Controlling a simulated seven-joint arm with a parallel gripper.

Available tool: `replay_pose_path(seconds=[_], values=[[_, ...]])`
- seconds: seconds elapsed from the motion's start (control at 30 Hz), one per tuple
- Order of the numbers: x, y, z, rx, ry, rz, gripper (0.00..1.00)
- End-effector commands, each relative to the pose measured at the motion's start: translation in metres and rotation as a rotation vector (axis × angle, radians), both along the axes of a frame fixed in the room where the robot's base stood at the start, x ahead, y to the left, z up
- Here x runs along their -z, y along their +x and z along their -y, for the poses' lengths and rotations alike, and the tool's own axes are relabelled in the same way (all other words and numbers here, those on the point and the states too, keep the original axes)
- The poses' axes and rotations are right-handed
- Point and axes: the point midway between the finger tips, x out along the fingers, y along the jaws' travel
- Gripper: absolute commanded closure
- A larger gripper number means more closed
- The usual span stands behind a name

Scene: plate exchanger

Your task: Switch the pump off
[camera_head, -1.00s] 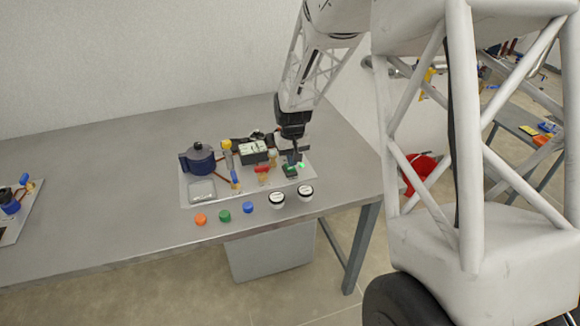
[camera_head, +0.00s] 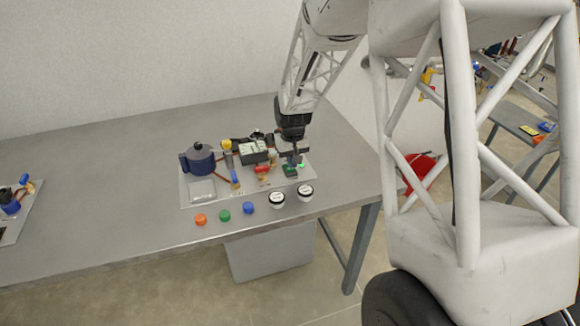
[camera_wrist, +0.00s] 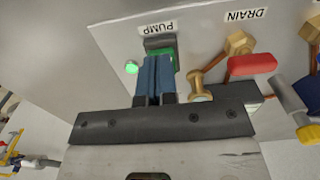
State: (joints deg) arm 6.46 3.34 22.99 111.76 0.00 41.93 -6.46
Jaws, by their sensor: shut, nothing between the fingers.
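The pump switch (camera_wrist: 160,46) is a dark block with a green part, below the PUMP label (camera_wrist: 157,29) in the wrist view. A green lamp (camera_wrist: 131,67) is lit beside it. In the head view the switch (camera_head: 290,170) sits at the right end of the plate exchanger's panel. My gripper (camera_wrist: 156,58) is shut and empty, its blue fingertips right at the switch and covering part of it. In the head view my gripper (camera_head: 294,158) points down over the switch. I cannot tell whether the fingertips touch it.
A red-handled valve (camera_wrist: 252,66) by the DRAIN label (camera_wrist: 245,14) lies close right of my fingers. A blue tank (camera_head: 200,160) stands at the panel's left. Orange, green and blue caps and two white gauges (camera_head: 277,201) lie in front on the table.

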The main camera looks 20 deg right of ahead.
Motion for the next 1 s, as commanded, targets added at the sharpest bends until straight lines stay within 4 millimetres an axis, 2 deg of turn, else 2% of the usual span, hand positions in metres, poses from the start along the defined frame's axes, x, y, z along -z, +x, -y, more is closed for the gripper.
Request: replay_pose_path(seconds=[1.0], values=[[0.011, 0.0, 0.0, 0.0, 0.0, 0.0, 1.0]])
